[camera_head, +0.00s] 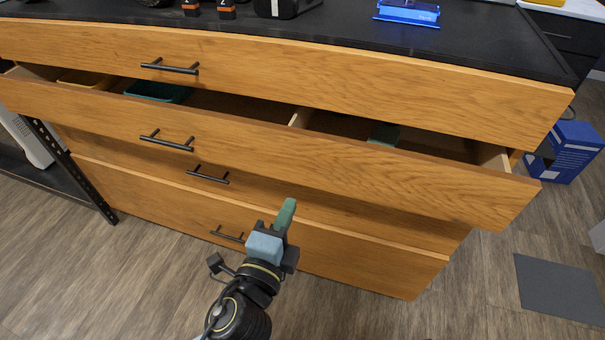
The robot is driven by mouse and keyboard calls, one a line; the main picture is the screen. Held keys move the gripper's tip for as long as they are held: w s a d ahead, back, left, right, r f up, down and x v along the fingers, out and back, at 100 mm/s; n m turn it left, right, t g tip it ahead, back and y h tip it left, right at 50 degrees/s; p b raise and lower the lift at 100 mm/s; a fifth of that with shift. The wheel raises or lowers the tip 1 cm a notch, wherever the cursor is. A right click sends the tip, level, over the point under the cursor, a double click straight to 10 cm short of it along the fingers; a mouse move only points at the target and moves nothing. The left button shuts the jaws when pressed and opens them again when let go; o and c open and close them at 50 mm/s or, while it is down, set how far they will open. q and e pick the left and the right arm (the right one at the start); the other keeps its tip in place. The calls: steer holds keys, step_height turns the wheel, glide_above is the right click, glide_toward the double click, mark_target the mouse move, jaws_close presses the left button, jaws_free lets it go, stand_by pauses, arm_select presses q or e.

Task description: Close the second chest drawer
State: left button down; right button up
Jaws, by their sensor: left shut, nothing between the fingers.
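The wooden chest has several stacked drawers with black bar handles. The second drawer (300,143) is pulled partly out, and its inside shows behind its front panel. A teal tray (157,91), a yellow tray (85,78) and a small green item (384,134) lie in it, with a divider (300,117) between compartments. Its handle (166,140) is left of centre. My left gripper (287,212), with green fingertips, is shut and empty. It appears in front of the lower drawers, below the second drawer's front; contact cannot be told. My right gripper is not in view.
The top drawer (330,75) sits under the black worktop (330,30), which holds a blue object (408,12) and several dark items. Lower drawer fronts (340,222) look closed. A blue box (569,152) and grey mat (560,288) are on the floor at right.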

mark_target(307, 165)
arm_select(q)
steer(key=b+x, duration=0.1)
steer(key=x, duration=0.7)
steer(key=shift+w+d+f, duration=0.1)
steer(key=shift+w, duration=0.15)
steer(key=shift+w+d, duration=0.15)
steer(key=shift+w, duration=0.25)
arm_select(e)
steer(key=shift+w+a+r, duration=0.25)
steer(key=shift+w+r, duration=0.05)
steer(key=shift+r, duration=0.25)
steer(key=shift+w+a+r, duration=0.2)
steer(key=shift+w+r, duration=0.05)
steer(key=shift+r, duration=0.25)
